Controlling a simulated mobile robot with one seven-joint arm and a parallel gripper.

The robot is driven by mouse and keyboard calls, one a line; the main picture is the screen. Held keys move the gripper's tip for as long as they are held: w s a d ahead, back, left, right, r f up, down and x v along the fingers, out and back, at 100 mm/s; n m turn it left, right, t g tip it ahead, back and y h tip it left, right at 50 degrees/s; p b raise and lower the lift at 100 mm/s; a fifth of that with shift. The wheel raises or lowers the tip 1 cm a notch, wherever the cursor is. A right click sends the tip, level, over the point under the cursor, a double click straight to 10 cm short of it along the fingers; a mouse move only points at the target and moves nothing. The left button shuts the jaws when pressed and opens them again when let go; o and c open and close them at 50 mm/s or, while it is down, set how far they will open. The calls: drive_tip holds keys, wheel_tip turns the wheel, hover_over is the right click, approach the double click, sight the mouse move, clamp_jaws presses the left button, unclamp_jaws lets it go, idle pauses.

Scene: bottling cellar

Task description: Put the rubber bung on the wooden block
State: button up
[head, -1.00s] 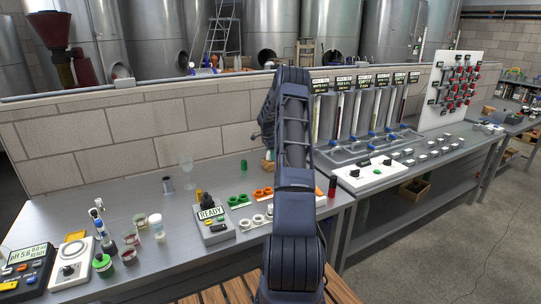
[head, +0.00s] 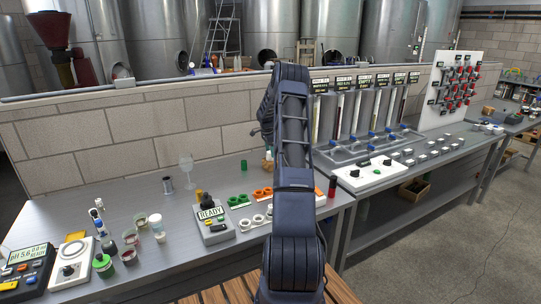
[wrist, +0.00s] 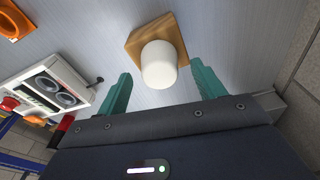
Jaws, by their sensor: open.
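The rubber bung (wrist: 159,66) is a white, rounded cylinder. In the wrist view it stands on the wooden block (wrist: 140,41), a light-brown square piece lying on the grey bench. My gripper (wrist: 158,75) is open, its two green fingers on either side of the bung with visible gaps, touching neither. In the head view the block (head: 267,167) shows small at the back of the bench, partly hidden by my arm. My gripper's fingers are mostly hidden there.
The brick wall (head: 150,135) rises behind.

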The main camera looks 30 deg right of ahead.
sight(268, 152)
wheel_tip(268, 152, up, 10)
drive_tip(key=a, duration=0.1)
drive_tip(key=s+a+r+n+t, duration=0.1)
drive_tip(key=s+a+r+n, duration=0.1)
drive_tip(key=s+a+r, duration=0.4)
drive_tip(key=s+a+r+n, duration=0.3)
drive_tip(key=a+r, duration=0.3)
drive_tip(key=r, duration=0.2)
drive_tip(key=s+a+r+n+t, duration=0.1)
drive_tip(key=s+a+r+n, duration=0.1)
drive_tip(key=s+a+r, duration=0.4)
drive_tip(key=s+a+r+n, duration=0.2)
drive_tip(key=s+a, duration=0.2)
drive_tip(key=s, duration=0.4)
drive_tip(key=s+a+f+n+t, duration=0.1)
drive_tip(key=s+a+n, duration=0.2)
drive_tip(key=s, duration=0.7)
drive_tip(key=s+a+f+n+t+y, duration=0.1)
drive_tip(key=s+a+n, duration=0.2)
drive_tip(key=s, duration=0.7)
drive_tip(key=s+a+f+n, duration=0.2)
drive_tip(key=s+a+n, duration=0.2)
drive_tip(key=s, duration=0.7)
drive_tip(key=shift+a+t, duration=0.4)
drive_tip(key=shift+a, duration=0.05)
